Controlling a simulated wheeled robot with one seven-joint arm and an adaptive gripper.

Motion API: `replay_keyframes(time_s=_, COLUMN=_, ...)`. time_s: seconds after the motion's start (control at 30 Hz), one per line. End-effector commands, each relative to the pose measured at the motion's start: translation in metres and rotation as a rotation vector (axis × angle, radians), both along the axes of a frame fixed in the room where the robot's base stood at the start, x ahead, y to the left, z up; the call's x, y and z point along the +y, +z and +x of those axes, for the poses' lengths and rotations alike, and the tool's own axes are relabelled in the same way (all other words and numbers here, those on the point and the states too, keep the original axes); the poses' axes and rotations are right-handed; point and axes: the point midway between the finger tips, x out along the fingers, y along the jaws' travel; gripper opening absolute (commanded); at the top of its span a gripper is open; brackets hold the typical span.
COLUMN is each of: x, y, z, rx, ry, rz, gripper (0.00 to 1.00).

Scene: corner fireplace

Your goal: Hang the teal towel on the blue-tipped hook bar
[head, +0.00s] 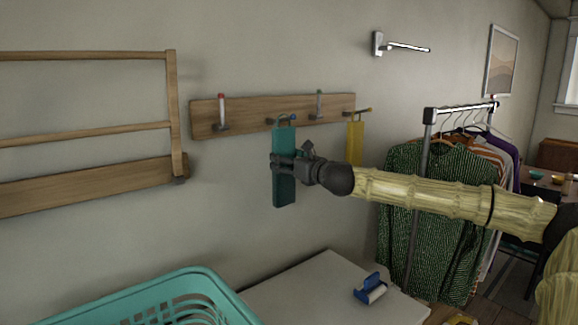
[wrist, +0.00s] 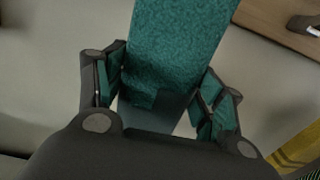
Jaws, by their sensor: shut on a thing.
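The teal towel (head: 285,185) hangs upright as a narrow strip in front of the wall. My gripper (head: 281,162) is shut on it near its middle, coming from the right. In the wrist view the towel (wrist: 178,45) runs up and away from between the fingers of my gripper (wrist: 163,92). The blue-tipped hook bar (head: 287,119) sticks out of the wooden wall board right at the towel's top edge. I cannot tell whether the towel touches the bar or rests on it.
A wooden rack (head: 172,110) is at left. A teal basket (head: 195,280) and clothes rail (head: 428,125) stand nearby.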

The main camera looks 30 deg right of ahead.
Motion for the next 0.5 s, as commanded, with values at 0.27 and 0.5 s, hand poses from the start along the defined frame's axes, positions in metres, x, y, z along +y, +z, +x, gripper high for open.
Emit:
replay_keyframes(time_s=0.27, x=0.002, y=-0.006, z=0.011, rx=0.000, ry=0.001, rz=-0.001, gripper=0.40)
replay_keyframes(time_s=0.5, x=0.001, y=-0.010, z=0.014, rx=-0.001, ry=0.000, rz=0.001, gripper=0.40)
